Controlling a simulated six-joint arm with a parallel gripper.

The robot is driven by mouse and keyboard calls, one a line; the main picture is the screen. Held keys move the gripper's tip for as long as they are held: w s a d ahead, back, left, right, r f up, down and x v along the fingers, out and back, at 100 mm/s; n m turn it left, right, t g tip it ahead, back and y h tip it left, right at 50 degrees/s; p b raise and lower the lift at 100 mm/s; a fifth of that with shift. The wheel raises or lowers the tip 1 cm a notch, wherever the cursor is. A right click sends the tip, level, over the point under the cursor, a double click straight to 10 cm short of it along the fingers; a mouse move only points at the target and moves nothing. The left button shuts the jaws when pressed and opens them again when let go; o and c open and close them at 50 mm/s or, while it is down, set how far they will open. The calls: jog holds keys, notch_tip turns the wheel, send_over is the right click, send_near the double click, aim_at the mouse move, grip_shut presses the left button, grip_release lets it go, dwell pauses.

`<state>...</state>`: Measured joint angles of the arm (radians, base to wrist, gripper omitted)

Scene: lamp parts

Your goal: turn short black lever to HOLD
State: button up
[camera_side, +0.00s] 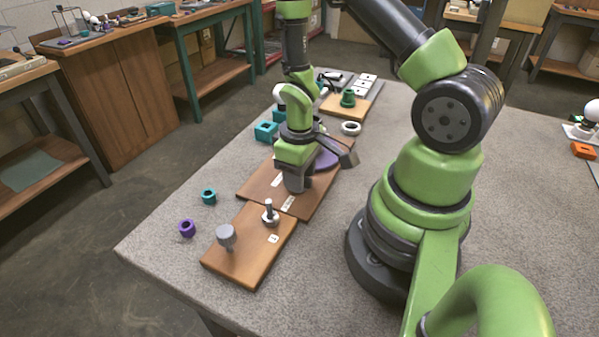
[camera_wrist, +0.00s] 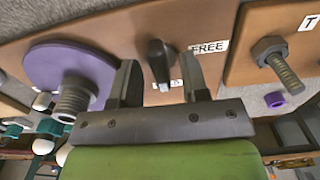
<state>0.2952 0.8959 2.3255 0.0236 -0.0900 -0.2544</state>
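The short black lever (camera_wrist: 158,60) stands on a brown board (camera_wrist: 120,25) in the wrist view. My gripper (camera_wrist: 159,76) is open, with one finger on each side of the lever and gaps visible between. A FREE label (camera_wrist: 210,47) is right of the lever. Another label (camera_wrist: 172,85) lies below the lever, partly hidden by it and my gripper; its full word cannot be read. In the side view my gripper (camera_side: 297,184) points down low over the brown board (camera_side: 258,186) and hides the lever.
A purple disc (camera_wrist: 65,60) with a grey threaded post is left of my gripper. A lighter board (camera_side: 235,262) carries a grey knob (camera_side: 226,236) and an upright bolt (camera_side: 269,213). Purple (camera_side: 187,228) and teal (camera_side: 208,196) rings lie left on the table.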

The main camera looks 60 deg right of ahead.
jog(key=shift+r, duration=0.1)
notch_tip(320, 180, up, 10)
dwell(0.6)
jog(key=s+a+r+m+t+y, duration=0.1)
jog(key=s+a+r+m+t, duration=0.1)
jog(key=r, duration=0.7)
jog(key=s+a+r+m+t+y, duration=0.1)
jog(key=s+a+r+t, duration=0.4)
jog(key=a+r, duration=0.2)
notch_tip(320, 180, up, 3)
jog(key=shift+a+f+m, duration=0.15)
jog(key=shift+m, duration=0.25)
